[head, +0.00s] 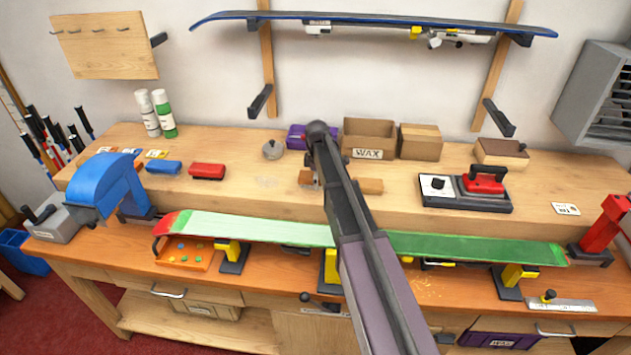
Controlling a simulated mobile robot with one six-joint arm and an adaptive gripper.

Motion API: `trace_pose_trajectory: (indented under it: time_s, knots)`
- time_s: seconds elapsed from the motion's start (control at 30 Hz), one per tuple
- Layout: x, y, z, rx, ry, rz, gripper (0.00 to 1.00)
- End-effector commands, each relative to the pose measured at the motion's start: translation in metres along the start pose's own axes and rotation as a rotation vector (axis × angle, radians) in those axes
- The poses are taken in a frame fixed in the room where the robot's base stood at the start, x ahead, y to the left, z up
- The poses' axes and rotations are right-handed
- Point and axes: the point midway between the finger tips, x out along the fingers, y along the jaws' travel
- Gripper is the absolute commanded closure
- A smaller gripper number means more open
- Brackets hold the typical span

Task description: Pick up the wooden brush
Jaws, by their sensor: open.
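A light wooden piece (369,186) lies on the raised back shelf of the bench, just right of my arm. A browner wooden piece (306,178) shows just left of my arm, at about the same depth. One or both look like the wooden brush, but my arm covers the stretch between them, so I cannot tell whether they are one thing. No bristles can be made out. My arm reaches up from the bottom of the picture across the bench.
A green ski (470,247) lies across the bench front on yellow-topped supports. Behind the wooden pieces stand a cardboard wax box (361,153) and a purple box (297,137). A red iron (483,181) sits right. Blue (164,168) and red (207,171) blocks lie left.

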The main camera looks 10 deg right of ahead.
Motion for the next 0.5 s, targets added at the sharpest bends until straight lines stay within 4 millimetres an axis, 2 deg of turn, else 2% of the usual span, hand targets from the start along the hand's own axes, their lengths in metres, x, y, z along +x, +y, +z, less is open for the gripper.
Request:
trace_pose_trajectory:
  time_s: [0.17, 0.27, 0.43, 0.5]
  knots:
    - [0.0000, 0.0000, -0.0001, 0.000, 0.000, 0.000, 0.00]
    - [0.0000, 0.0000, -0.0001, 0.000, 0.000, 0.000, 0.27]
    - [0.0001, 0.0000, -0.0002, 0.000, 0.000, 0.000, 0.77]
    - [0.0000, 0.0000, -0.0002, 0.000, 0.000, 0.000, 0.84]
